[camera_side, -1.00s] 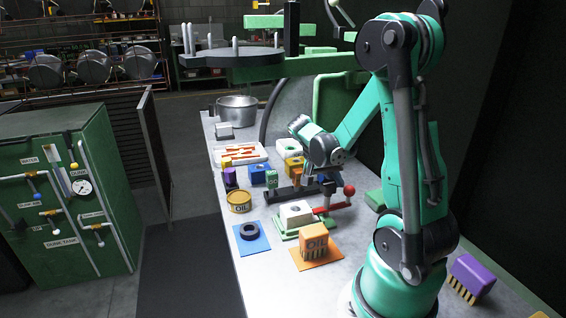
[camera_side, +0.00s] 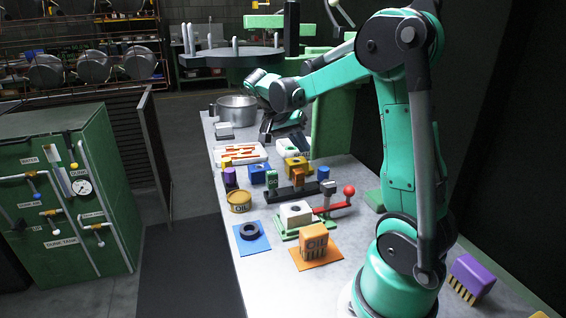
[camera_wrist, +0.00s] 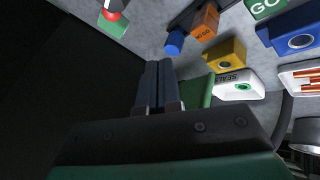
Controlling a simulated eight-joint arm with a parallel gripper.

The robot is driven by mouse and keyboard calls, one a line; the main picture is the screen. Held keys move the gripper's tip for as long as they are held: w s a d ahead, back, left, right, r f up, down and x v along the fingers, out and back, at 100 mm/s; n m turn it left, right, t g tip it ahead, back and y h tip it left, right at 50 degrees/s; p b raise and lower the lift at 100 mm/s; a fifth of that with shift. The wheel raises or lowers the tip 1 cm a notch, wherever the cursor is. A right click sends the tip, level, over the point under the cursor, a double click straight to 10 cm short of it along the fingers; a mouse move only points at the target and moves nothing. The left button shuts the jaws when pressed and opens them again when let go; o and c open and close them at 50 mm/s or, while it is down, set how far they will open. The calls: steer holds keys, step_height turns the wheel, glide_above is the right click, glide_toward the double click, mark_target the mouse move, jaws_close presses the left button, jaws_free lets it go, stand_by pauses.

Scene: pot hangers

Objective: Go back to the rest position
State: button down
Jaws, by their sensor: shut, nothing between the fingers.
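My gripper (camera_wrist: 158,85) shows in the wrist view with its two dark fingers together and nothing between them. In the side view my gripper (camera_side: 266,136) hangs at the far end of the bench, above the white tray and near the metal pot. The arm reaches out to the left from its teal base, raised over the bench. No marker for a rest position shows.
A round rack (camera_side: 232,59) stands behind.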

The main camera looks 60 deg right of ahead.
steer(key=shift+w+a+r, duration=0.2)
steer(key=shift+w+r, duration=0.1)
steer(key=shift+r, duration=0.25)
steer(key=w+a+f+n+t+y, duration=0.1)
steer(key=a+n+t+y, duration=0.4)
steer(key=a+n+t, duration=0.6)
steer(key=a+n, duration=0.6)
steer(key=a, duration=0.6)
steer(key=shift+w+a+f+t, duration=0.2)
steer(key=shift+w+a+t, duration=0.05)
steer(key=shift+t, duration=0.05)
